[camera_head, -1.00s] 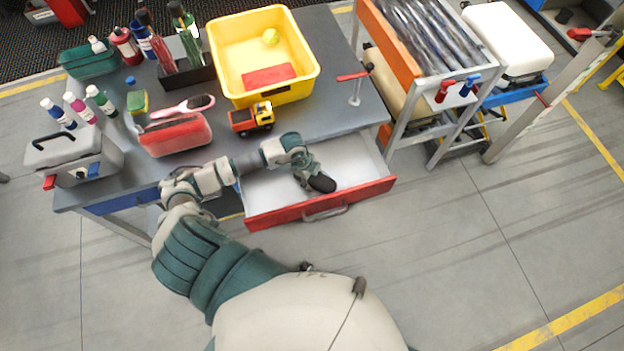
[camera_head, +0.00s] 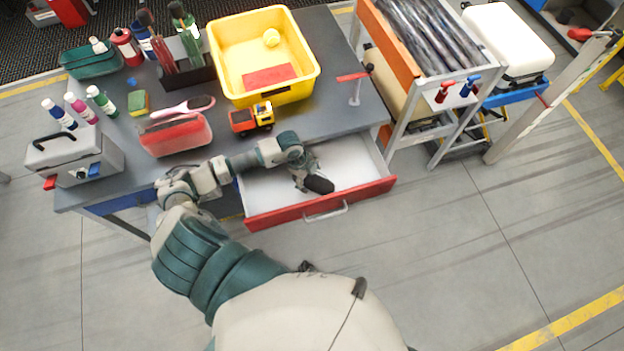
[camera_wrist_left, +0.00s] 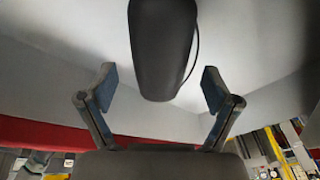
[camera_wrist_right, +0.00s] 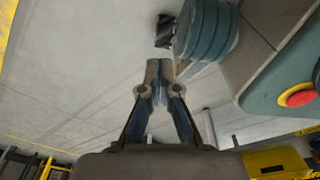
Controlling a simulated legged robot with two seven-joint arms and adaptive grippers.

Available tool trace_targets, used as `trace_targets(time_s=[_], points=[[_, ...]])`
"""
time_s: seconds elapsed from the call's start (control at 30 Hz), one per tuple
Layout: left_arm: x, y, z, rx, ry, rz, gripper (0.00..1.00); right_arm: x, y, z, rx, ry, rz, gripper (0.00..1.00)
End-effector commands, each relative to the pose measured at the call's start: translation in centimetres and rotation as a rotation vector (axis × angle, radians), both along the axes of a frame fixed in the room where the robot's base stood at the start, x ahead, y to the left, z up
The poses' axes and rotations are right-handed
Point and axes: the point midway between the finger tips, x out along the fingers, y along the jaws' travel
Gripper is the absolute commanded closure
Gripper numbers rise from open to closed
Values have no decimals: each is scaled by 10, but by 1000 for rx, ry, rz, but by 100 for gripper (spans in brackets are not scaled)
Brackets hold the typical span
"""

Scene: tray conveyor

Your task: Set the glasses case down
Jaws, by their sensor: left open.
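The dark, rounded glasses case (camera_head: 319,185) is inside the open, white-lined drawer (camera_head: 358,174), near its red front. Its back part is hidden by my gripper in the head view. My left gripper (camera_head: 305,178) is low inside the drawer at the case. In the left wrist view, the case (camera_wrist_left: 162,50) extends in from the top, between and beyond the spread fingers of my left gripper (camera_wrist_left: 160,88). Gaps show on both sides of it. My right gripper (camera_wrist_right: 160,78) shows only in its wrist view, fingertips together with nothing visible between them.
Above the drawer, the grey workbench (camera_head: 335,100) holds a yellow bin (camera_head: 312,75), toy truck (camera_head: 251,118), red case (camera_head: 176,136) and grey toolbox (camera_head: 72,157). A slatted rack (camera_head: 415,85) stands to the right. Floor in front of the drawer is clear.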

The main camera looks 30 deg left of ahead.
Motion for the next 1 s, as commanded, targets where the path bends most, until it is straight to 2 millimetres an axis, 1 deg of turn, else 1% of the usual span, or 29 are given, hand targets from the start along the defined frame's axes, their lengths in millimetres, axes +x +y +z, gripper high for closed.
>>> trace_targets(time_s=[0.03,0.2,0.3,0.4,0.5,0.6,1.0], points=[[-1,4,13,2,-5,0,11,-4,-1,0,-2,3,1,100],[-6,13,50,3,-3,-1,11,-17,-5,-5,-5,11,2,100],[-9,17,68,2,-2,0,11,-18,-6,-6,-5,12,4,100],[-11,19,80,1,-2,1,11,-16,-6,-7,-5,6,4,100],[-12,20,87,3,0,0,11,-12,-6,-7,-5,0,4,100],[-13,20,90,2,0,0,11,-11,-5,-7,-3,-1,4,100],[-12,22,89,0,0,1,11,-18,-3,-7,-1,10,3,100]])
